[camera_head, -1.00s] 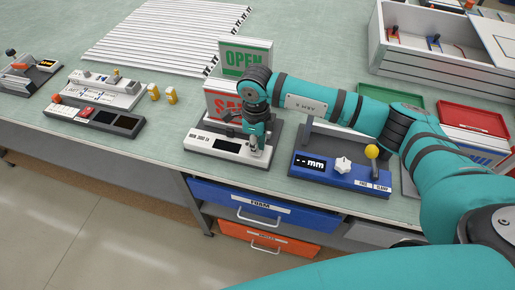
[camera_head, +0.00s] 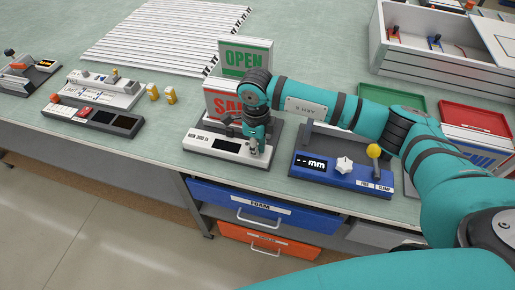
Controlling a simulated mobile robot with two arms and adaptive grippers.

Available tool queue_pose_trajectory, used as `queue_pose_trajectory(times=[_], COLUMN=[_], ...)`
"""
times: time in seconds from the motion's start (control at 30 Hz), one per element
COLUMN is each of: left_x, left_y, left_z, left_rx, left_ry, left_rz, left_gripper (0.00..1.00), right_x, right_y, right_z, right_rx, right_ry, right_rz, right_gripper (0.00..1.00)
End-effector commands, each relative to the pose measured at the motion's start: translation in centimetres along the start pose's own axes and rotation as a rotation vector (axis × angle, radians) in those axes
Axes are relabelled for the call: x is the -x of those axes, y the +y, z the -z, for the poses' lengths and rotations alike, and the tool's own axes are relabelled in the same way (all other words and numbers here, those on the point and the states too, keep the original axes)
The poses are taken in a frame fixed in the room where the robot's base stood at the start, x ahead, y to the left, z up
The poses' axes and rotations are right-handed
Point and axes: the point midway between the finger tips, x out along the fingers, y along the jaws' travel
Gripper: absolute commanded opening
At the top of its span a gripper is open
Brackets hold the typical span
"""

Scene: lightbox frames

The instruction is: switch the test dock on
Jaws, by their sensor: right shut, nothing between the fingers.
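A low white device with a dark display (camera_head: 226,146) stands at the front edge of the bench, in front of a red-lettered sign; its label is too small to read surely. I cannot tell whether it is the test dock. My right gripper (camera_head: 257,150) is shut and empty, pointing down at the right end of this device's front panel. It hides that part of the panel, and I cannot tell whether it touches it. The display looks dark. My left gripper is not in view.
A blue device (camera_head: 330,178) with a white knob and yellow ball lever stands to the right. A green OPEN sign (camera_head: 246,60) stands behind. A red tray (camera_head: 474,118) lies at the right. Keypad devices and yellow cylinders (camera_head: 153,92) stand left. Below are blue (camera_head: 225,196) and orange drawers.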

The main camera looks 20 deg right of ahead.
Motion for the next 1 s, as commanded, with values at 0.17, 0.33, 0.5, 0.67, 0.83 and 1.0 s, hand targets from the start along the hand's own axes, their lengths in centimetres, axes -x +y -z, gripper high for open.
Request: queue_pose_trajectory(times=[0.17, 0.33, 0.5, 0.67, 0.83, 1.0], left_x=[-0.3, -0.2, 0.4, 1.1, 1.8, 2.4], left_y=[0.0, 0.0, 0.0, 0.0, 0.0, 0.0], left_z=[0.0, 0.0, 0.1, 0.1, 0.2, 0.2], left_rx=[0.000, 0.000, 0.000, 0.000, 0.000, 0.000], left_ry=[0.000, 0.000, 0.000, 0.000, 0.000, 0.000], left_rz=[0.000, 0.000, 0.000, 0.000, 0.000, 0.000], left_gripper=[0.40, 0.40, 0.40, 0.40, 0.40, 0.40], right_x=[-0.3, -0.1, 1.0, 2.3, 3.6, 5.0], right_y=[0.0, 0.0, -0.1, -0.1, 0.0, 0.0], right_z=[0.0, 0.0, 0.0, 0.0, 0.0, 0.0], right_rx=[0.000, 0.000, 0.000, 0.000, 0.000, 0.001], right_ry=[0.000, 0.000, -0.001, -0.002, 0.000, -0.001], right_rz=[0.000, 0.000, 0.002, 0.002, 0.000, 0.001], right_gripper=[0.00, 0.00, 0.00, 0.00, 0.00, 0.00])
